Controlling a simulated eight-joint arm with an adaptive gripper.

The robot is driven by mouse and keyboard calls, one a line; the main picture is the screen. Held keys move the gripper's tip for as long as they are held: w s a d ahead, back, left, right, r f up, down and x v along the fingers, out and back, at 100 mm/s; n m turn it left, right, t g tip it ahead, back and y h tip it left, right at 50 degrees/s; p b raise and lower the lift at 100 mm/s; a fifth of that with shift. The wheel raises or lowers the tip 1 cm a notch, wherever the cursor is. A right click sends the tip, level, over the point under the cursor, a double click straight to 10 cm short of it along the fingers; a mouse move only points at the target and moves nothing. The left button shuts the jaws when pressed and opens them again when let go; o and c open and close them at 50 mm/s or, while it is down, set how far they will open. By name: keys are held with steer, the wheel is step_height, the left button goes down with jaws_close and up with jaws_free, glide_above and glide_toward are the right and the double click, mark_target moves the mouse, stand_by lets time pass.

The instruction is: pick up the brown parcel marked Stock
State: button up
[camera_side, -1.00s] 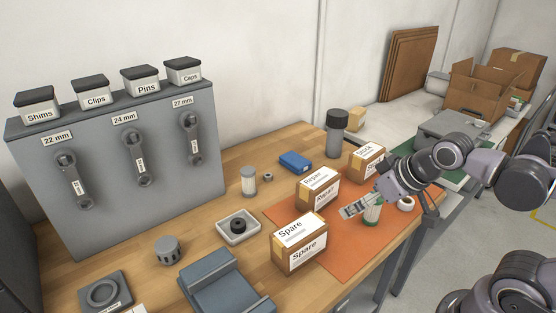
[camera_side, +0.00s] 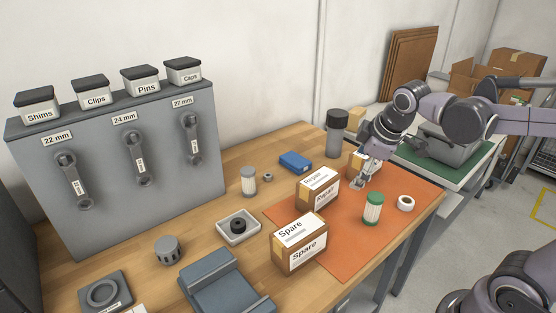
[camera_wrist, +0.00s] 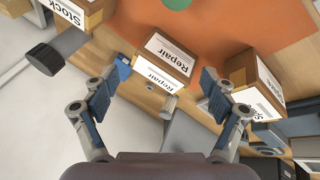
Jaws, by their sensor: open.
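The brown parcel marked Stock (camera_side: 354,159) stands at the back of the orange mat, mostly hidden behind my gripper in the side view. In the wrist view the Stock parcel (camera_wrist: 72,14) is cut off at the top left, outside the fingers, with its label readable. My gripper (camera_side: 359,184) is open and empty, pointing down in front of the Stock parcel in the side view. In the wrist view its fingers (camera_wrist: 158,80) are spread wide, with the Repair parcel (camera_wrist: 170,58) beyond the gap between them. The Repair parcel also shows in the side view (camera_side: 318,187).
The Spare parcel (camera_side: 298,244) stands at the mat's front left. A dark-capped cylinder (camera_side: 336,134) stands behind the Stock parcel, and a blue box (camera_side: 295,162) lies left.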

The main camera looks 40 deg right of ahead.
steer(key=w+d+n+g+h, duration=0.2)
steer(key=w+d+n, duration=0.4)
steer(key=d, duration=0.2)
steer(key=n+g, duration=0.3)
steer(key=n, duration=0.3)
glide_above(366, 158)
steer(key=w, duration=0.1)
steer(key=f, duration=0.2)
steer(key=shift+w+a+f, duration=0.2)
steer(key=shift+a+f, duration=0.1)
steer(key=shift+d+f+h, duration=0.2)
steer(key=shift+h, duration=0.1)
steer(key=x, duration=0.5)
steer(key=shift+w+f, duration=0.15)
steer(key=x, duration=0.4)
steer(key=shift+w+d, duration=0.25)
steer(key=shift+d+f, duration=0.2)
steer(key=shift+f, duration=0.25)
steer(key=shift+f, duration=0.25)
steer(key=c, duration=1.4)
